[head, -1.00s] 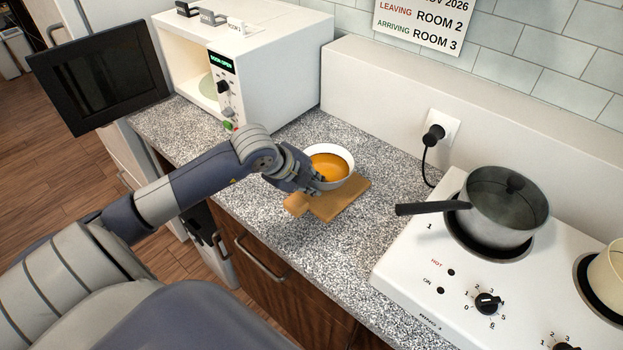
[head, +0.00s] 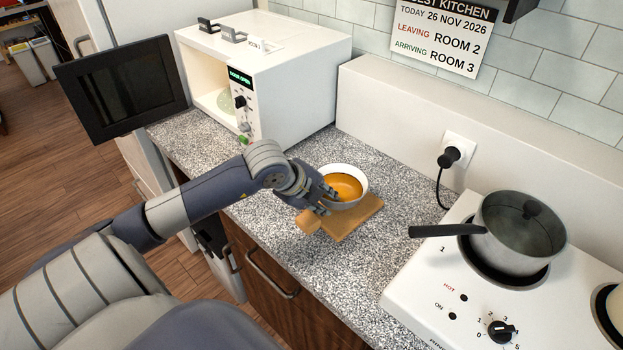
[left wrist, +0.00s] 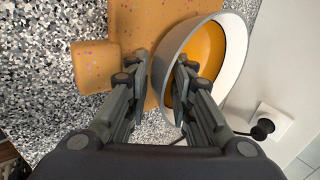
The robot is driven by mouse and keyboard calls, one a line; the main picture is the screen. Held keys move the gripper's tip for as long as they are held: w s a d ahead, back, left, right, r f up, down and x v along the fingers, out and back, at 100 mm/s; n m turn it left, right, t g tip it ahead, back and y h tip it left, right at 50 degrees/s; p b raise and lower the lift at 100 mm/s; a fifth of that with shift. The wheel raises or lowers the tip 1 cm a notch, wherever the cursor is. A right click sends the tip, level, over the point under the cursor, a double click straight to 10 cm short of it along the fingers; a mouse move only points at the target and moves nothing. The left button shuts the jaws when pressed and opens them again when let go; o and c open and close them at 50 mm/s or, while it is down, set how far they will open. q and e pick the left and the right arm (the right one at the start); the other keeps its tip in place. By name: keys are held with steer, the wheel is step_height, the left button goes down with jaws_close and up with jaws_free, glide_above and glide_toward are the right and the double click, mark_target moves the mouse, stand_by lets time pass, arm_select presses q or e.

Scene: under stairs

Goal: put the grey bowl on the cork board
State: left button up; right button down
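The grey bowl (head: 350,203), pale outside and orange inside, is over the far part of the cork board (head: 357,222). In the left wrist view the bowl (left wrist: 232,80) looks tilted to the camera and overlaps the board (left wrist: 125,25). My left gripper (head: 326,198) is at the bowl's near-left side. In the left wrist view its fingers (left wrist: 161,64) straddle the bowl wall, one outside and one inside, closed in on it. The bowl's underside is hidden, so I cannot tell whether it touches the board. My right gripper is not in view.
A white microwave (head: 290,70) with its door (head: 125,90) open stands behind left. A hob (head: 425,290) with a lidded pot (head: 515,240) is at the right; the pot's handle (head: 445,231) points toward the board. A plug (head: 449,157) is on the wall. Speckled counter (head: 310,265) is clear around the board.

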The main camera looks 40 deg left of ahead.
arm_select(q)
steer(key=d+b+v, duration=0.1)
steer(key=v, duration=1)
steer(key=shift+a+b, duration=0.35)
steer(key=shift+a, duration=0.15)
